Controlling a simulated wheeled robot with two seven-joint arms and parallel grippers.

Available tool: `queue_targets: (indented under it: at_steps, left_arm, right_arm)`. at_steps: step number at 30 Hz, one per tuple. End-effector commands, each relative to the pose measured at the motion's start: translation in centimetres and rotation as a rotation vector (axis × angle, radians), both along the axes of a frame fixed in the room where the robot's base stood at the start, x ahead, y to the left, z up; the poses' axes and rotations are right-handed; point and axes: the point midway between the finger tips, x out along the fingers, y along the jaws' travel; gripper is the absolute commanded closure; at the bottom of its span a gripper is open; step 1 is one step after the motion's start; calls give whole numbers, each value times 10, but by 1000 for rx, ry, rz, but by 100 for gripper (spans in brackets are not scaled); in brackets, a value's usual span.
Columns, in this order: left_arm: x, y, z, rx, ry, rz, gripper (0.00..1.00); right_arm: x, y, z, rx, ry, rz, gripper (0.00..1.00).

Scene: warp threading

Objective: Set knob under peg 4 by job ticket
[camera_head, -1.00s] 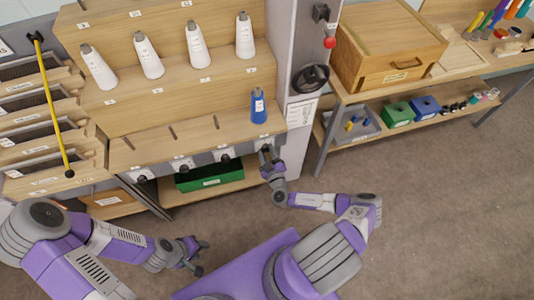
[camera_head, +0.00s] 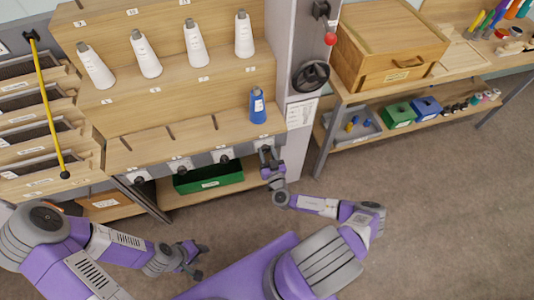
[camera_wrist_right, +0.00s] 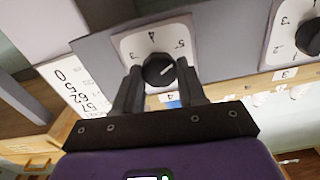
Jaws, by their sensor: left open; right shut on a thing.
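The knob under peg 4 is a round black knob (camera_wrist_right: 158,70) with a white pointer line, on a white dial plate (camera_wrist_right: 152,43) with 3, 4 and 5 readable. Its pointer line aims to the right in the wrist view, roughly toward the side with the 5. My right gripper (camera_wrist_right: 157,85) is shut on this knob, one finger on each side. In the head view my right gripper (camera_head: 268,156) is at the rightmost dial, below the blue cone (camera_head: 258,106), and hides the knob. My left gripper (camera_head: 203,260) is open and empty, low and away from the rack.
A printed white card (camera_head: 301,113) is on the grey post; its text is too small to read. Another dial knob (camera_wrist_right: 310,37) sits beside the held one. A green bin (camera_head: 208,178) stands below the ledge. White cones (camera_head: 195,45) stand above.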

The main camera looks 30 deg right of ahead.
Motion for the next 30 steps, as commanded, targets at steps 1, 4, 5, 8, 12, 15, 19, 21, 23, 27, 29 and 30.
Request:
queue_targets:
  at_steps: [1, 4, 5, 8, 12, 15, 19, 21, 23, 27, 29, 30]
  left_arm:
    - [0, 0, 0, 0, 0, 0, 57]
    - [0, 0, 0, 0, 0, 0, 57]
    - [0, 0, 0, 0, 0, 0, 57]
    - [0, 0, 0, 0, 0, 0, 57]
    - [0, 0, 0, 0, 0, 0, 57]
    - [0, 0, 0, 0, 0, 0, 57]
    - [0, 0, 0, 0, 0, 0, 57]
    - [0, 0, 0, 0, 0, 0, 57]
    - [0, 0, 0, 0, 0, 0, 57]
    - [0, 0, 1, 0, 0, 0, 57]
    - [0, 0, 2, 0, 0, 0, 57]
    - [0, 0, 3, 0, 0, 0, 57]
  right_arm:
    - [0, 1, 0, 8, -2, 2, 90]
    - [0, 1, 1, 11, -4, 2, 90]
    - [0, 1, 1, 12, -4, 2, 90]
    - [0, 1, 1, 12, -4, 2, 90]
    - [0, 1, 1, 11, -4, 2, 90]
    - [0, 1, 1, 11, -4, 1, 47]
    - [0, 0, 1, 9, -3, 1, 34]
    - [0, 0, 1, 9, -3, 0, 34]
    - [0, 0, 0, 9, -3, 0, 34]
    - [-2, 0, 0, 9, -2, 0, 34]
    - [-7, 1, 1, 9, -2, 0, 34]
    - [-12, 2, 1, 9, -1, -1, 34]
